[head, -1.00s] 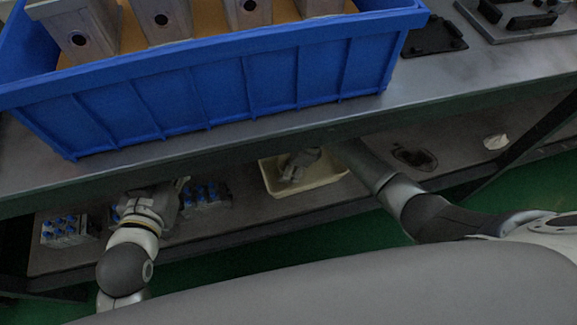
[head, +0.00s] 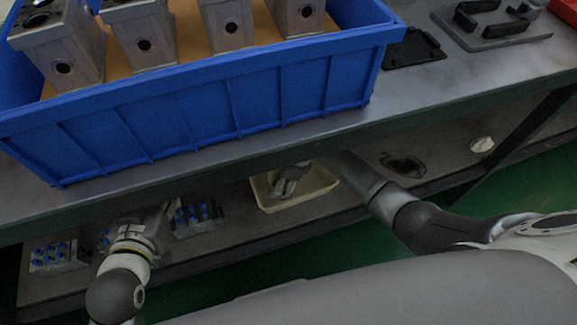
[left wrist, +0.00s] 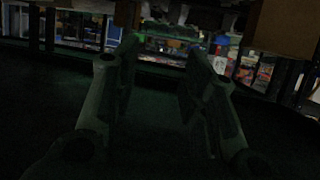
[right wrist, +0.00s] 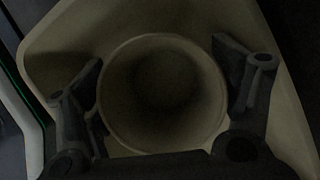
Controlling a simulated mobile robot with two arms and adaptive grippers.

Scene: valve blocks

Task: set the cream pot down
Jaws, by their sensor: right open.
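The cream pot (right wrist: 162,92) is round and open-topped; in the right wrist view I look into its mouth. It stands inside a larger cream tray (right wrist: 265,100), which also shows on the lower shelf in the head view (head: 318,190). My right gripper (right wrist: 160,62) is open, with one finger on each side of the pot; I cannot tell whether they touch it. In the head view my right gripper (head: 287,184) is down in the tray, and I cannot make out the pot there. My left gripper (left wrist: 150,65) is open and empty in its dark wrist view.
A blue bin (head: 225,105) with grey valve blocks (head: 145,40) stands on the upper tabletop (head: 400,95), above the tray. Blue-topped parts (head: 60,257) sit on the lower shelf (head: 225,235) at left. A small pale object (head: 482,145) lies at right.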

